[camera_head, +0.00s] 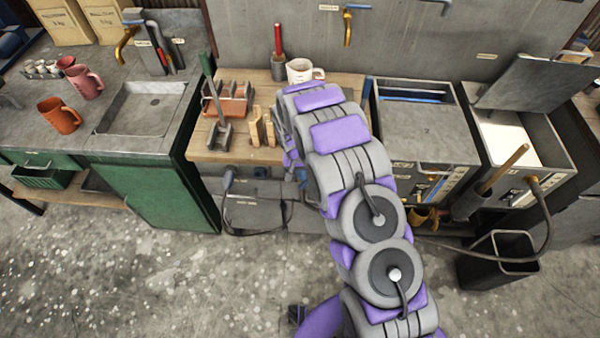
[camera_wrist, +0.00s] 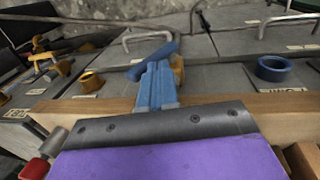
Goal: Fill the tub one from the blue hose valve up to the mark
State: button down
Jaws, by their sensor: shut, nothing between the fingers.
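In the wrist view my gripper (camera_wrist: 155,82) has its blue fingers together with nothing between them. A blue handle (camera_wrist: 150,60) crosses just beyond the fingertips, with a brass-coloured part (camera_wrist: 178,70) beside it; I cannot tell whether the fingers touch it. In the head view the gripper end is mostly hidden behind my arm, at the wooden table's front edge. Two grey tubs stand right of my arm: one largely covered (camera_head: 425,135), one open with a pale interior (camera_head: 550,130). Their labels are unreadable, so I cannot tell which is tub one. No fill mark is readable.
A black hose (camera_head: 228,182) hangs below the wooden table (camera_head: 215,152). Another hose (camera_head: 545,215) loops by the open tub, above a black bin (camera_head: 495,270). A mug (camera_head: 300,70) stands behind my arm. The left floor is clear.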

jog(key=shift+d+y+p, duration=0.4)
jog(key=shift+d+y, duration=0.35)
jog(key=shift+y, duration=0.05)
jog(key=shift+s+d+f+y, duration=0.1)
jog(key=shift+d+f+y, duration=0.1)
jog(key=shift+d+y, duration=0.3)
jog(key=shift+d+f+y, duration=0.15)
jog(key=shift+d+y, duration=0.1)
jog(key=shift+y, duration=0.45)
jog(key=shift+d+f+b, duration=0.5)
jog(key=shift+d+f, duration=0.4)
jog(key=shift+d, duration=0.15)
jog(key=shift+d+f+b, duration=0.5)
jog(key=shift+d+f, duration=0.35)
jog(key=shift+d, duration=0.2)
jog(key=shift+a, duration=0.1)
